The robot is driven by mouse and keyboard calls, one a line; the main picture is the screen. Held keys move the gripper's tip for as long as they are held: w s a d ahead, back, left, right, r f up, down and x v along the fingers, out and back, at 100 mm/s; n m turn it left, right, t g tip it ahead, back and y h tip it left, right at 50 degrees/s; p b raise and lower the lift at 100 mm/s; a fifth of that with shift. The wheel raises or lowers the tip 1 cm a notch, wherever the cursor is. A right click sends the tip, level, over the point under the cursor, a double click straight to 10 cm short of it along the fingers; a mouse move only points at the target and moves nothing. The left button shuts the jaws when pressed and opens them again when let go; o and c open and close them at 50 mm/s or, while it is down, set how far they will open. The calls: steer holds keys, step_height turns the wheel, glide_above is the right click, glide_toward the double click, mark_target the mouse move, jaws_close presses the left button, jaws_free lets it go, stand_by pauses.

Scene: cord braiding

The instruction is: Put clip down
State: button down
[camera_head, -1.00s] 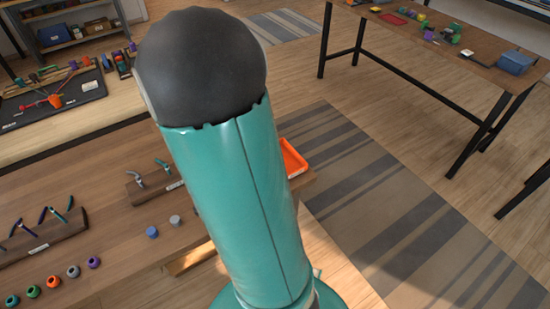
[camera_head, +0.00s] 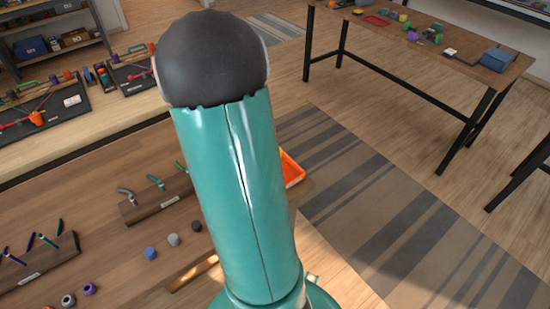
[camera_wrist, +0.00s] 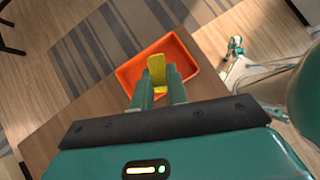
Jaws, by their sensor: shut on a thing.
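My gripper (camera_wrist: 158,90) is shut on a yellow clip (camera_wrist: 157,69) in the wrist view. The clip sticks out past the fingertips, in front of the orange tray (camera_wrist: 131,70). I cannot tell whether the clip touches the tray floor. The tray sits near the edge of the wooden table (camera_wrist: 90,117), and I see nothing else in its visible part. In the head view my teal arm covers the gripper and clip, and only the right part of the tray (camera_head: 292,170) shows beside it.
The table (camera_head: 110,225) also holds a wooden tool rack (camera_head: 160,203), a blue cylinder (camera_head: 150,253) and several coloured rings. A second rack (camera_head: 40,265) stands at left. A side table (camera_head: 440,60) with small objects is at upper right. The striped rug (camera_head: 370,200) is clear.

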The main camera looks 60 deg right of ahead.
steer(key=d+f, duration=0.3)
steer(key=shift+s+f, duration=0.35)
steer(key=shift+f, duration=1.6)
steer(key=shift+f, duration=0.1)
steer(key=c, duration=1.4)
jaws_free()
steer(key=v, duration=1.2)
